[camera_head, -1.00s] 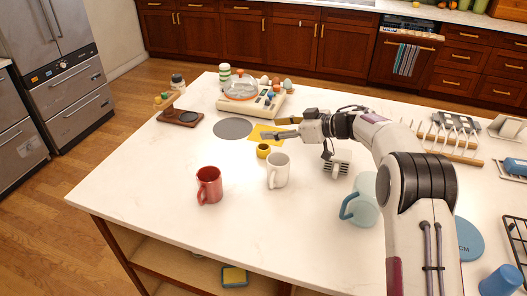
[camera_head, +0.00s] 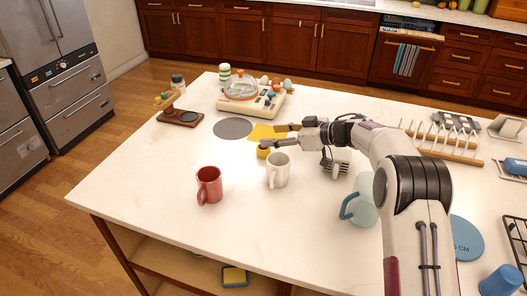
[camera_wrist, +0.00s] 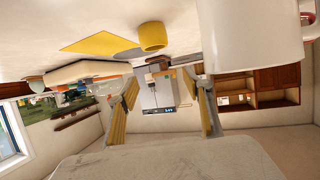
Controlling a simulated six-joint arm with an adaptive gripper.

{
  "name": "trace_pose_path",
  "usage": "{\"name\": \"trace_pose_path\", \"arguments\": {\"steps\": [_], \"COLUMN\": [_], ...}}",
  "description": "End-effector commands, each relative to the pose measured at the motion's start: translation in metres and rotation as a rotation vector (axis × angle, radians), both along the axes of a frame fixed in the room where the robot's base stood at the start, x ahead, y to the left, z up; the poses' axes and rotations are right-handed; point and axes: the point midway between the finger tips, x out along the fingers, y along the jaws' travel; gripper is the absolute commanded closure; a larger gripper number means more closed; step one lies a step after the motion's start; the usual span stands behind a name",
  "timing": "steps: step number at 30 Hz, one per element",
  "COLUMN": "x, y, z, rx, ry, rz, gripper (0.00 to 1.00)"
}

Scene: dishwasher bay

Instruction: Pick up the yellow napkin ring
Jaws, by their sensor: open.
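The yellow napkin ring (camera_head: 263,152) stands on the white counter just left of the white mug (camera_head: 278,170). My gripper (camera_head: 277,136) is open and empty, just behind and above the ring, with its lower fingertip close to the ring in the picture. I cannot tell whether they touch. In the wrist view the ring (camera_wrist: 153,37) shows near the top, beyond and outside the two spread fingers (camera_wrist: 166,104). The white mug (camera_wrist: 255,35) is large at the upper right there.
A flat yellow napkin (camera_head: 262,132) and a grey disc (camera_head: 233,128) lie behind the ring. A red mug (camera_head: 209,185) stands front left, a pale blue pitcher (camera_head: 364,205) to the right. A scale-like appliance (camera_head: 254,103) sits farther back.

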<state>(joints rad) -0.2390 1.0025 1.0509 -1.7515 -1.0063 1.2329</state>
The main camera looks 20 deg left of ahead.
Motion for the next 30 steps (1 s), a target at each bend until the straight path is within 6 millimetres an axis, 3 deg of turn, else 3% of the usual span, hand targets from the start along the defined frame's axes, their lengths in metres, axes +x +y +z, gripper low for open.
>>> {"name": "trace_pose_path", "arguments": {"steps": [8, 18, 24, 30], "x": [0.0, 0.0, 0.004, 0.006], "y": [0.0, 0.0, 0.02, 0.027], "z": [-0.007, -0.05, -0.056, -0.058], "rx": [0.0, -0.002, -0.001, -0.001], "ry": [0.001, 0.003, 0.0, -0.002], "rz": [0.0, 0.0, 0.002, 0.0], "gripper": [0.5, 0.5, 0.5, 0.5]}}
